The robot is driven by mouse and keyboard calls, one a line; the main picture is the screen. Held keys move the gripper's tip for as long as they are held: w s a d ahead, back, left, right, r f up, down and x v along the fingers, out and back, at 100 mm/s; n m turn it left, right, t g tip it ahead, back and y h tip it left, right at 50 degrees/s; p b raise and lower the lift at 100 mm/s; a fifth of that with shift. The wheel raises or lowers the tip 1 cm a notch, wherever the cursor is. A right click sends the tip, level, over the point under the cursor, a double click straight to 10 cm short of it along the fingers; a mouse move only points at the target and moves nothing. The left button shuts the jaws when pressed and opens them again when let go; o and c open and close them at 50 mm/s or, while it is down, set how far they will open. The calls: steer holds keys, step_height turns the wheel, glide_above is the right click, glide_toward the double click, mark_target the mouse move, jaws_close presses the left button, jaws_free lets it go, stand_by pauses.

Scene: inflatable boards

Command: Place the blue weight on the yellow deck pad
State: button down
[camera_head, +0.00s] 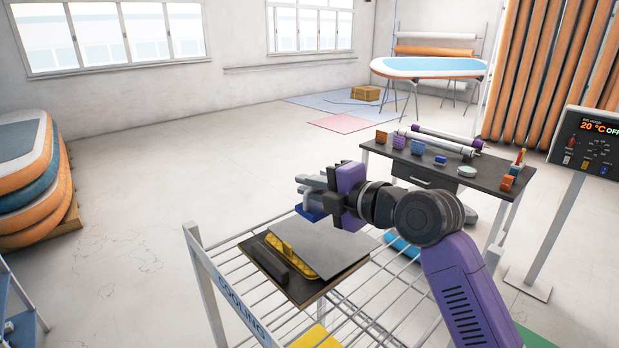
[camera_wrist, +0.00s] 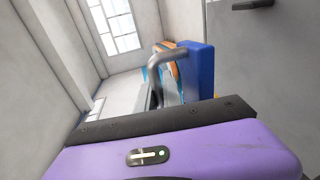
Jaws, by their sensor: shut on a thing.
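My gripper (camera_head: 310,190) is shut on the blue weight (camera_head: 311,214), holding it above the back left of the wire rack. In the wrist view the weight (camera_wrist: 198,70) is a blue block with a bent grey handle beside the purple gripper body; the fingertips are hard to make out. On the rack, a yellow piece (camera_head: 305,266) lies partly hidden under a grey plate (camera_head: 318,245) on a dark board. A flat yellow patch (camera_head: 316,338) shows through the wires at the bottom. I cannot tell which yellow thing is the deck pad.
The wire rack (camera_head: 225,268) has a raised grey end frame. A dark table (camera_head: 440,176) behind my arm carries several small coloured blocks and rolls. A control panel (camera_head: 585,145) stands at right. Stacked boards (camera_head: 30,195) stand at left. The floor between is clear.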

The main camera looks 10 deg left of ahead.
mark_target(309, 207)
steer(key=shift+f, duration=2.45)
steer(key=shift+f+b, duration=0.4)
steer(key=shift+b, duration=0.4)
